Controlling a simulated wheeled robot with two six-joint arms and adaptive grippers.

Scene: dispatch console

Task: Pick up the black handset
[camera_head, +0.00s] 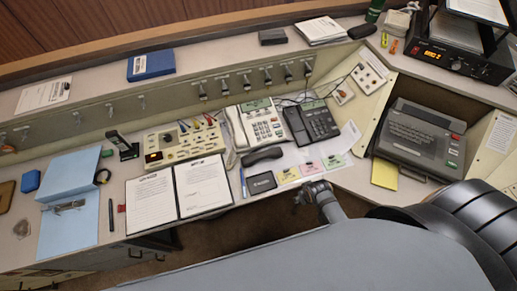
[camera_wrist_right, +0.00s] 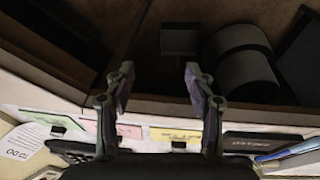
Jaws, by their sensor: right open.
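The black handset (camera_head: 262,156) lies on the desk, apart from any cradle, in front of a white desk phone (camera_head: 262,125) and a black desk phone (camera_head: 318,122). My right gripper (camera_head: 310,193) is at the desk's front edge, right of and nearer than the handset, in the head view. In the right wrist view its two fingers (camera_wrist_right: 157,80) are spread with nothing between them. A dark shape along the bottom of that view cannot be told apart from the gripper body. My left gripper is not in view.
Colored notes (camera_head: 312,168), a black pad (camera_head: 262,183) and a blue pen (camera_head: 243,182) lie between the handset and the front edge. An open binder (camera_head: 180,190) is to the left. A grey typewriter-like machine (camera_head: 418,138) stands to the right.

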